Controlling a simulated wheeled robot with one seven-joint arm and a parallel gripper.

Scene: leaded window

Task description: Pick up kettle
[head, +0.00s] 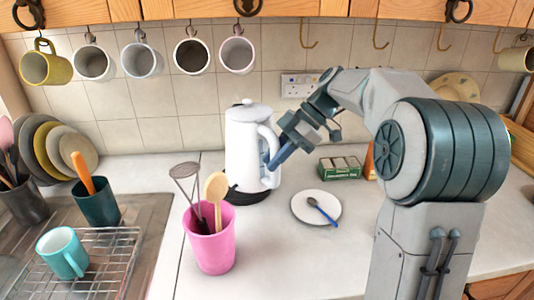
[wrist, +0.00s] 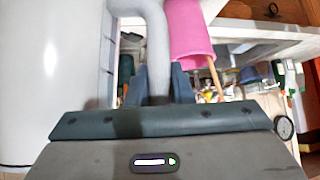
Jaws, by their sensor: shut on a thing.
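The kettle (head: 243,148) is white, tall and upright, with a lid and a curved handle on its right side. It stands at the black base (head: 246,194) on the worktop; I cannot tell whether it touches the base. My gripper (head: 270,160) reaches in from the right and is shut on the kettle's handle. In the wrist view, the kettle's white body (wrist: 45,75) fills the left side, and its handle (wrist: 157,50) runs down between the two fingers of my gripper (wrist: 160,85). The fingertips are partly hidden behind the handle in the head view.
A white plate (head: 300,211) with a spoon and a green box (head: 340,168) lie to the right. Mugs (head: 192,56) hang above. A drying rack (head: 95,262) is at left.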

